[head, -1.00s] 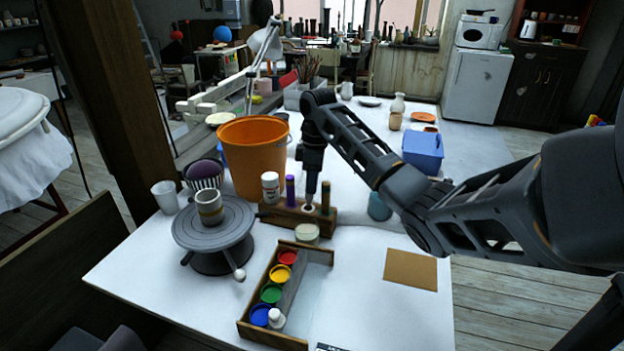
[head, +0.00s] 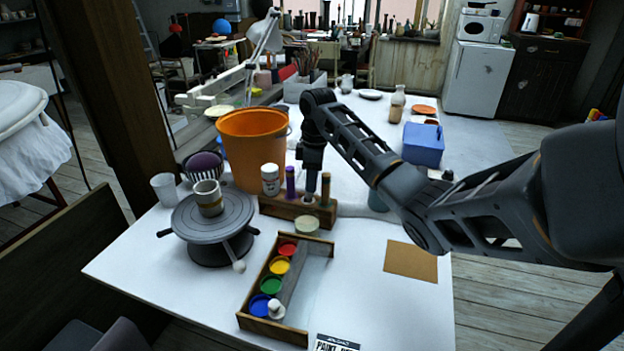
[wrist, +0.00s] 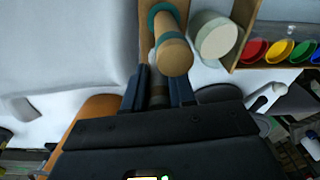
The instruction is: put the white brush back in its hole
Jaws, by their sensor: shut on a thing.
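The white brush (head: 308,198) stands at the wooden holder block (head: 280,207), between a purple-handled brush (head: 290,183) and a tan-handled brush (head: 325,188). My gripper (head: 311,180) points down over the block and is shut on the white brush. Only a small pale part of the brush shows below the fingers, so how deep it sits in its hole cannot be told. In the wrist view, the fingers of my gripper (wrist: 158,90) close around a grey shaft, and the tan-handled brush (wrist: 174,57), with teal bands, stands just in front of them.
A white bottle (head: 270,179) stands at the block's left end. A turntable with a cup (head: 208,197) is left, an orange bucket (head: 253,150) behind. The table's front right holds a brown sheet (head: 410,262).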

